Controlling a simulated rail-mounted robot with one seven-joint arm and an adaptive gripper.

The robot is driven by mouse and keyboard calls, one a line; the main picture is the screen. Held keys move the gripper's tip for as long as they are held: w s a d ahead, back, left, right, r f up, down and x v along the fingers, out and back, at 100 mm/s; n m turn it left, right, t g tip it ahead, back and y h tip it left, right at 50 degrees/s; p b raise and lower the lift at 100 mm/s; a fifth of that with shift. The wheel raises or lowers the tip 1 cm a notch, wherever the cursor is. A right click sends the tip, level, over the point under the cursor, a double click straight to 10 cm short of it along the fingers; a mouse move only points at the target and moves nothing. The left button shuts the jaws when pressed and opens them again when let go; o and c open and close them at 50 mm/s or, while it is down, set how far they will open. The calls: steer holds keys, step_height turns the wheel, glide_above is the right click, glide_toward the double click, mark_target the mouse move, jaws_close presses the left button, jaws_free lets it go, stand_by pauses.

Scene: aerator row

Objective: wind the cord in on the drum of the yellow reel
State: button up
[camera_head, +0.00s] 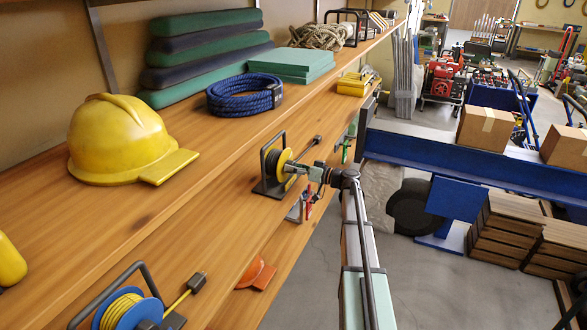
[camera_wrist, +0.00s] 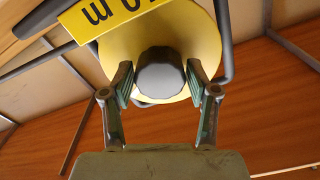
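The yellow reel (camera_head: 285,164) stands in a dark frame on the wooden shelf. A cord runs from it to a dark plug (camera_head: 317,140) at the right. My gripper (camera_head: 301,168) is at the front face of the drum. In the wrist view the yellow drum (camera_wrist: 205,45) fills the top middle, with a dark grey round knob (camera_wrist: 160,78) in front of it. My gripper (camera_wrist: 160,85) has its two fingers apart, one on each side of the knob. I cannot tell whether they touch it. A yellow label (camera_wrist: 110,15) shows upside down at the top left.
A blue-flanged reel (camera_head: 125,310) with yellow cord stands nearer on the shelf. A yellow helmet (camera_head: 118,140), a blue rope coil (camera_head: 243,97) and stacked pads lie on the upper board. An orange item (camera_head: 258,274) and small tools lie near the lower edge.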

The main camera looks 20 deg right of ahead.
steer(key=c, duration=0.5)
steer(key=shift+o, duration=0.2)
